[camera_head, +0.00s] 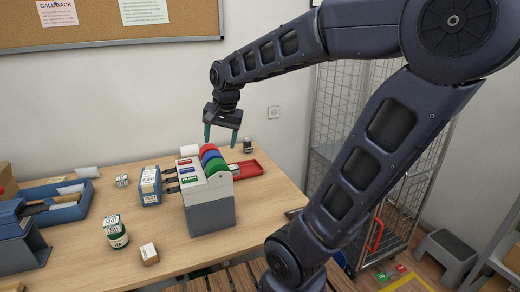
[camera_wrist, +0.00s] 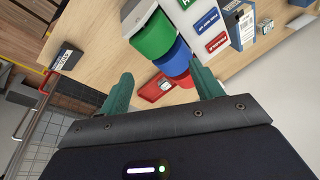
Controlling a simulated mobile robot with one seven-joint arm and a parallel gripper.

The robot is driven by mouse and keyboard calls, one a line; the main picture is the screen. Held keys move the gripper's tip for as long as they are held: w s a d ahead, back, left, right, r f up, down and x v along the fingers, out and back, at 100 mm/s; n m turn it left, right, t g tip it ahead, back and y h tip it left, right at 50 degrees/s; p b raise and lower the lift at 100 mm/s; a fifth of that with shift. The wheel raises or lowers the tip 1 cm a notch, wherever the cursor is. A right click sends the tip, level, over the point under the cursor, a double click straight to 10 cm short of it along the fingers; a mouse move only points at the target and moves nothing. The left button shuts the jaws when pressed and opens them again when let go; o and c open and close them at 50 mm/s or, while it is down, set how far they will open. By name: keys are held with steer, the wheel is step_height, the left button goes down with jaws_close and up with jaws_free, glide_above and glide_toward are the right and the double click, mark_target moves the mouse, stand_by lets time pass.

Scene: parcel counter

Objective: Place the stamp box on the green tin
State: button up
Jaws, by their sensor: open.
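A green tin (camera_head: 118,239) with a pale label stands at the front left of the counter. A small white box with dark and green print (camera_head: 111,221) sits on top of it; this may be the stamp box, but its print is too small to read. A similar small white box (camera_head: 122,180) lies farther back on the counter. My gripper (camera_head: 221,138) hangs open and empty above the back of the counter, well to the right of the tin. In the wrist view its two green fingers (camera_wrist: 162,84) are spread with nothing held between them. The tin is not visible there.
A grey-white dispenser with red, blue and green rolls (camera_head: 208,205) stands mid-counter, below my gripper. Beside it are a blue labelled holder (camera_head: 150,187) and a red tray (camera_head: 249,170).

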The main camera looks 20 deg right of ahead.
steer(key=s+d+f+n+t+h, duration=0.1)
steer(key=s+d+n, duration=0.4)
steer(key=s+d, duration=0.4)
steer(key=shift+s+d+f+n+t, duration=0.15)
steer(key=shift+s+d+n+t, duration=0.1)
steer(key=shift+s+n+t, duration=0.05)
